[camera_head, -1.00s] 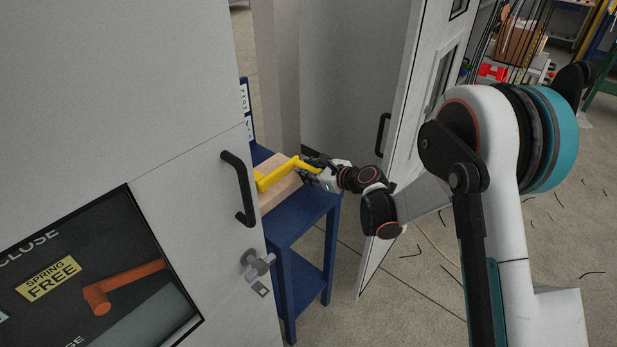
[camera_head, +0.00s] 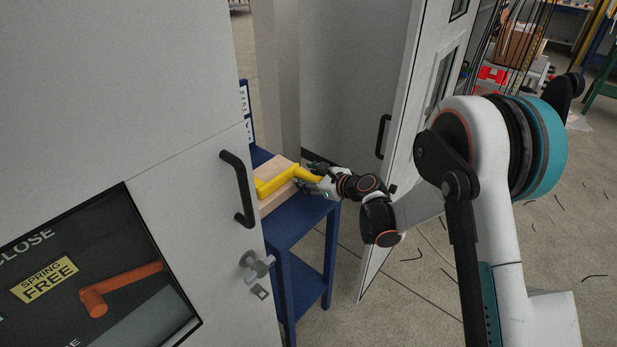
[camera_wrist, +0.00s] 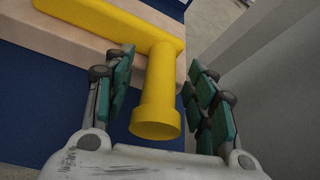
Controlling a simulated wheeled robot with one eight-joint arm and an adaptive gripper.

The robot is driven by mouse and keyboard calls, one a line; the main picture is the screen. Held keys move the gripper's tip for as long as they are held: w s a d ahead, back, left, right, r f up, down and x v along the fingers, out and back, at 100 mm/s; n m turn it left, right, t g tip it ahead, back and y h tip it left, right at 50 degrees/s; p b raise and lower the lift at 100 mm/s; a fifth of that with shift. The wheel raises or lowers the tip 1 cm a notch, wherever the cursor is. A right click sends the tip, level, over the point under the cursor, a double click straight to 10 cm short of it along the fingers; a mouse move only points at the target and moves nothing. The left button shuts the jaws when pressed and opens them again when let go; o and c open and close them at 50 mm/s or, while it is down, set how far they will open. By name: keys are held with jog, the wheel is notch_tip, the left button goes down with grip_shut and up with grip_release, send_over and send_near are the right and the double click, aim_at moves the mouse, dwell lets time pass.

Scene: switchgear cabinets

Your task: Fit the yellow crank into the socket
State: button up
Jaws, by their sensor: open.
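The yellow crank (camera_head: 275,180) lies on a pale wooden block (camera_head: 269,204) on a blue stand. In the wrist view the crank (camera_wrist: 160,72) shows its long arm at the upper left, and its round handle points down toward my palm. My gripper (camera_head: 304,177) is at the crank's handle end. In the wrist view my gripper (camera_wrist: 158,88) is open, with one green-padded finger on each side of the handle. The left finger is close to the handle; I cannot tell whether it touches. I cannot make out the socket for certain.
The blue stand (camera_head: 300,222) is beside a grey cabinet front with a black handle (camera_head: 238,188) and a lock knob (camera_head: 257,265). A panel picture (camera_head: 95,275) reads "SPRING FREE". An open cabinet door (camera_head: 400,140) stands close behind my arm.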

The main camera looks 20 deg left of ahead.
jog(key=s+d+r+n+h+p, duration=0.15)
jog(key=s+d+r, duration=0.25)
jog(key=d+r, duration=0.4)
jog(key=s+d+r+n+h+p, duration=0.1)
jog(key=s+d+r+n+p, duration=0.3)
jog(key=d, duration=0.6)
jog(key=s+d+r+n+h, duration=0.3)
jog(key=s+d+r+n, duration=0.1)
jog(key=s+d, duration=0.3)
jog(key=s+d+r+n+h+b, duration=0.1)
jog(key=s+d+r+n+h, duration=0.2)
jog(key=s+d+r+n, duration=0.2)
jog(key=s+d+r, duration=0.2)
jog(key=s+d, duration=0.1)
jog(key=d, duration=0.1)
jog(key=shift+s+d+t, duration=0.3)
jog(key=shift+d+t, duration=0.1)
jog(key=s+d+n+h, duration=0.1)
jog(key=s+d+n, duration=0.1)
jog(key=s+d, duration=0.1)
jog(key=s+d+n+h, duration=0.1)
jog(key=s+d+n, duration=0.1)
jog(key=s+d, duration=0.1)
jog(key=s+d+n+h, duration=0.1)
jog(key=s+d+n, duration=0.1)
jog(key=s, duration=0.3)
jog(key=shift+s+d+f+h, duration=0.15)
jog(key=shift+d+f+h, duration=0.1)
jog(key=shift+d, duration=0.25)
jog(key=shift+c, duration=0.2)
